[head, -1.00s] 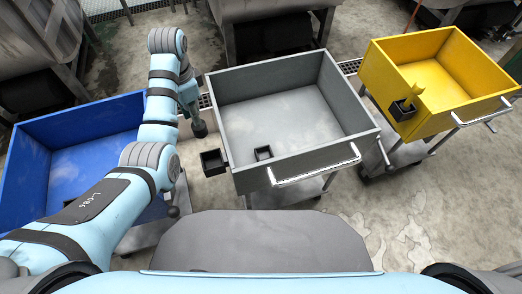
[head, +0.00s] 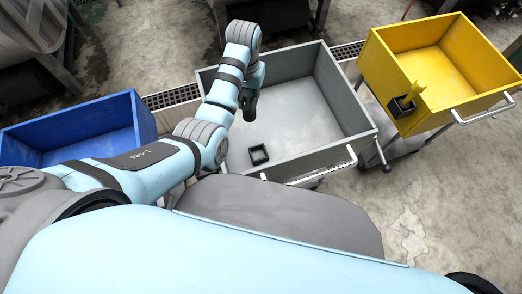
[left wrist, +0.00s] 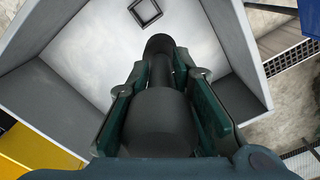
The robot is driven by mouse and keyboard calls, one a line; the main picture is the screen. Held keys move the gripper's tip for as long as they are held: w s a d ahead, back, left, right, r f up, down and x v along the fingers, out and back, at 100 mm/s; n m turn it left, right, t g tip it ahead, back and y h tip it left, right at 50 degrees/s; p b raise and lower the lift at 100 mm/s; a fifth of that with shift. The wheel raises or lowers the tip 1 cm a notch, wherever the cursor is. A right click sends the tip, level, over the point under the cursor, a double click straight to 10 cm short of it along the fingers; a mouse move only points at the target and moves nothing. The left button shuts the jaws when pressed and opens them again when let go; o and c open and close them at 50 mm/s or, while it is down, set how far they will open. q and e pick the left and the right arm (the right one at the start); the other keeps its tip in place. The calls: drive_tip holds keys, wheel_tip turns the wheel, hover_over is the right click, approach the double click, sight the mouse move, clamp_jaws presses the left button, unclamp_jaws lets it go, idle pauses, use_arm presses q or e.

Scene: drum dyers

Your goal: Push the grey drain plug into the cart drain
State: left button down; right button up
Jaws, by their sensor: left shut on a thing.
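The grey drain plug (left wrist: 160,122) is dark, with a thick round body and a narrower stem ending in a rounded knob. My left gripper (head: 249,108) is shut on it, with its green fingers (left wrist: 160,75) on both sides of the plug in the left wrist view. The gripper hangs over the left part of the grey cart (head: 345,150). The cart drain (head: 259,154) is a small black square frame on the cart floor, nearer the handle side than the gripper. It also shows in the left wrist view (left wrist: 145,11), apart from the plug. My right gripper is out of view.
A blue cart (head: 145,125) stands to the left. The grey cart's walls and white handle (head: 320,172) surround the work area. A floor grate (head: 172,97) runs behind.

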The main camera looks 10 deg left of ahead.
use_arm(q)
drive_tip(key=s+d+f+n+p, duration=0.1)
drive_tip(key=s+d+n+p, duration=0.2)
drive_tip(key=n, duration=0.6)
drive_tip(key=shift+n, duration=0.5)
drive_tip(key=f+b, duration=0.6)
drive_tip(key=f, duration=0.1)
drive_tip(key=f+b, duration=1.4)
drive_tip(key=shift+s+d+f, duration=0.15)
drive_tip(key=shift+d+f, duration=0.15)
drive_tip(key=shift+f, duration=0.1)
drive_tip(key=shift+r, duration=0.1)
drive_tip(key=c, duration=1.4)
unclamp_jaws()
drive_tip(key=shift+c, duration=0.2)
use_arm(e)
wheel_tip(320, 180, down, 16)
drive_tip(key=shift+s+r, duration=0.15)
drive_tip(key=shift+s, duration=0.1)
use_arm(q)
drive_tip(key=shift+r, duration=0.15)
